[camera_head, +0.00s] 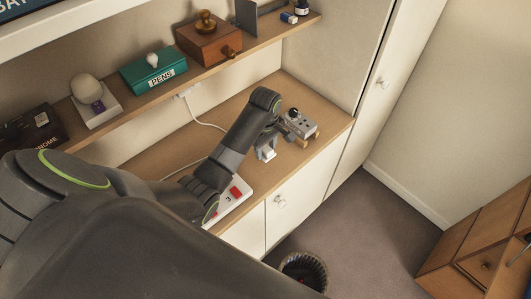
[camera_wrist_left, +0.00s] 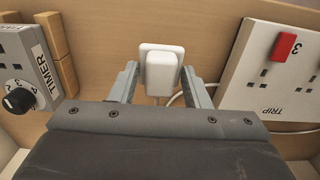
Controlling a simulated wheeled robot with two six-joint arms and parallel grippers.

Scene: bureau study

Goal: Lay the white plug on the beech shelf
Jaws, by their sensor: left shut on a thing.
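The white plug (camera_wrist_left: 160,72) is between the two fingers of my left gripper (camera_wrist_left: 161,86) in the left wrist view, over the wood surface. In the head view the gripper (camera_head: 267,147) is low over the lower wooden worktop (camera_head: 190,148), with the plug (camera_head: 265,153) partly hidden by it. A white cord runs from the plug. The gripper is shut on the plug; I cannot tell whether the plug touches the worktop. The light wooden shelf (camera_head: 267,40) runs along the wall above. My right gripper is not in view.
A grey timer (camera_head: 300,124) on wooden blocks stands right of the gripper. A white socket strip (camera_head: 232,203) with a red switch lies left. The upper shelf holds a teal PENS box (camera_head: 153,72), a brown box (camera_head: 209,40) and other items, with bare wood between some.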

